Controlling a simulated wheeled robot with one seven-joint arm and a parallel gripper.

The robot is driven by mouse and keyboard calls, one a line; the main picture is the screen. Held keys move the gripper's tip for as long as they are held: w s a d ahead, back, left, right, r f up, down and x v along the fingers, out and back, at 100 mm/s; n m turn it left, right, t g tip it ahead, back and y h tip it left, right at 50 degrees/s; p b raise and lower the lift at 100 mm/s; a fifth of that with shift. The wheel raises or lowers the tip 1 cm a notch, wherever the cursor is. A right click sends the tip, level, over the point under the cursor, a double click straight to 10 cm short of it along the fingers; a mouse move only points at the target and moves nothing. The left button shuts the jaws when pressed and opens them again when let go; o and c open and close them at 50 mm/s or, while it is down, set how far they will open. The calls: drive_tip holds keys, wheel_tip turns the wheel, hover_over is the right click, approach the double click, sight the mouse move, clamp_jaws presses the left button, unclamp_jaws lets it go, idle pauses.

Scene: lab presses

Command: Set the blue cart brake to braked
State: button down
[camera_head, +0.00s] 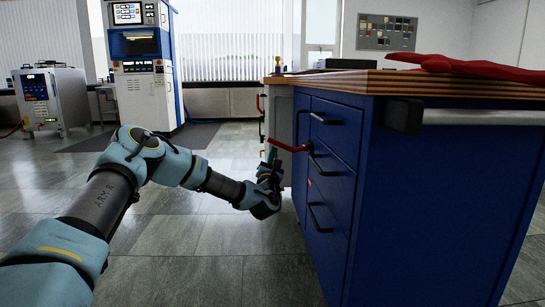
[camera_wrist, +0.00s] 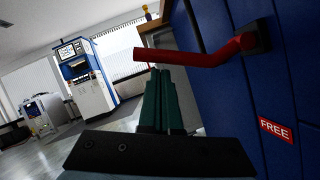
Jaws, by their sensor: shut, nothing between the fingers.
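The blue cart (camera_head: 440,200) stands at the right in the head view, with drawers facing left. Its brake is a red lever (camera_head: 288,146) sticking out from the drawer side. In the wrist view the red lever (camera_wrist: 195,58) runs from a black pivot mount (camera_wrist: 257,37) out to the left. A red label reading FREE (camera_wrist: 276,130) is below the pivot. My gripper (camera_head: 270,165) is beside the lever, its fingers pointing up. In the wrist view the green fingers (camera_wrist: 160,85) are together and empty, just below the lever. Whether they touch it is unclear.
Black drawer handles (camera_head: 322,162) jut from the cart's drawer face near my gripper. A red item (camera_head: 465,66) lies on the wooden top. A tall white and blue machine (camera_head: 143,65) and a smaller cabinet (camera_head: 50,98) stand farther back. The floor between is open.

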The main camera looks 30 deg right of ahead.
drive_tip(key=shift+r, duration=0.15)
drive_tip(key=shift+r+m+g+h+p, duration=0.25)
drive_tip(key=shift+m+g+h+p, duration=0.05)
drive_tip(key=shift+m+p, duration=0.2)
drive_tip(key=shift+r+m, duration=0.3)
drive_tip(key=shift+r+m+g+h+p, duration=0.3)
drive_tip(key=shift+r+m+g+p, duration=0.2)
drive_tip(key=shift+r+m+p, duration=0.6)
wheel_tip(320, 180, up, 8)
drive_tip(key=m+g+p, duration=0.5)
drive_tip(key=m+p, duration=0.5)
drive_tip(key=m, duration=0.1)
hover_over(274, 142)
drive_tip(key=s+d, duration=0.3)
drive_tip(key=d, duration=0.1)
drive_tip(key=shift+s+d+r+p, duration=0.1)
drive_tip(key=shift+s+d+p, duration=0.15)
drive_tip(key=shift+d+p, duration=0.15)
drive_tip(key=shift+w+a, duration=0.1)
